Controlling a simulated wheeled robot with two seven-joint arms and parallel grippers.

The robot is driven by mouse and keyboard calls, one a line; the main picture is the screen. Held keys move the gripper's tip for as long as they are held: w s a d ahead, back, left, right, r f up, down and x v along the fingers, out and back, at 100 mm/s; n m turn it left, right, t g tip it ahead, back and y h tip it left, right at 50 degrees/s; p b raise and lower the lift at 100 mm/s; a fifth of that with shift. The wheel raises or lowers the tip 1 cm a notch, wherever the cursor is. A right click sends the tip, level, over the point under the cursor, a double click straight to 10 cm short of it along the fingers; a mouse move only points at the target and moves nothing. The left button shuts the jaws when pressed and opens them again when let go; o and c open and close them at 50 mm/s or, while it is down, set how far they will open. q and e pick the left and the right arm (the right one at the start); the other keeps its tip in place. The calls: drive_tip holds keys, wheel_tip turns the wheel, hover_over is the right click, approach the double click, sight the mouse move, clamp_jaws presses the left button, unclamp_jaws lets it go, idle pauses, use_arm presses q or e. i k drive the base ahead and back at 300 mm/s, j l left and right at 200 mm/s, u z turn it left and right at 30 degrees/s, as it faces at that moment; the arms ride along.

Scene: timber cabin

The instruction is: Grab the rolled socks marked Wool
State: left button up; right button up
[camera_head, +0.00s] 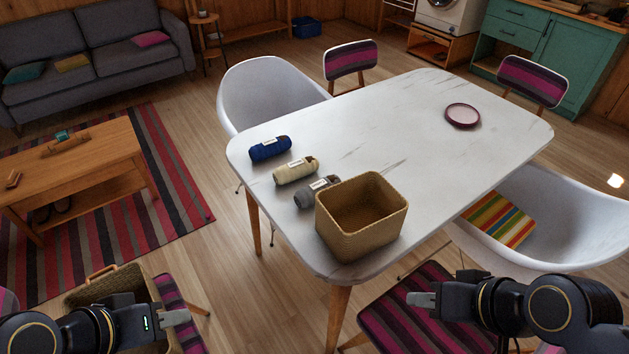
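Three rolled sock bundles lie in a row on the white table (400,130), near its left edge. One is dark blue (263,151), one is cream (291,175) and one is grey (306,197). Each carries a pale label, and the lettering is too small to read, so I cannot tell which says Wool. The grey roll is partly hidden by the wicker basket. My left gripper (176,318) is at the lower left, off the table. My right gripper (421,298) is at the lower right, in front of the table. Neither touches the socks; their finger gaps are unclear.
An empty-looking wicker basket (360,245) stands at the table's near edge. A maroon-rimmed plate (462,115) lies far right. White chairs (268,85) and striped-seat chairs (410,318) surround the table. Another basket (98,284) is at lower left. The table's middle is clear.

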sight(295, 170)
drive_tip(key=i+u, duration=0.15)
drive_tip(key=u, duration=0.25)
drive_tip(key=i+u, duration=0.15)
drive_tip(key=u, duration=0.25)
drive_tip(key=i+u, duration=0.15)
drive_tip(key=u, duration=0.25)
